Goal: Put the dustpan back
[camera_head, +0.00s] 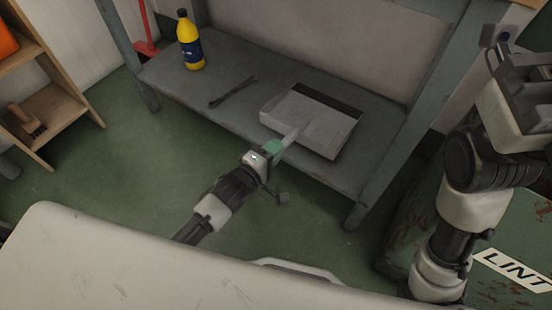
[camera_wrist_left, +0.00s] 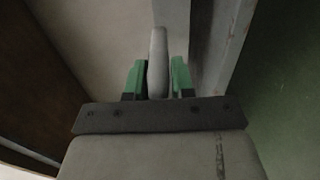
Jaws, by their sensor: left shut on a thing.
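The dustpan (camera_head: 325,128) is a wide light-grey pan with a dark strip along its back. It is over the grey lower shelf (camera_head: 225,110), near the shelf's front edge; I cannot tell whether it rests on it. My left gripper (camera_head: 275,148) is shut on its handle, at the shelf's front edge. In the left wrist view, the pale handle (camera_wrist_left: 158,62) stands between the green fingertips of my left gripper (camera_wrist_left: 158,80). My right arm rises at the right, and its gripper (camera_head: 508,50) is partly cut off, its jaws unclear.
A yellow bottle (camera_head: 190,42) and a thin dark tool (camera_head: 233,92) lie left of the dustpan on the shelf, the bottle upright. A grey post (camera_head: 385,160) stands at the right. A wooden rack (camera_head: 50,110) holds a brush (camera_head: 27,119).

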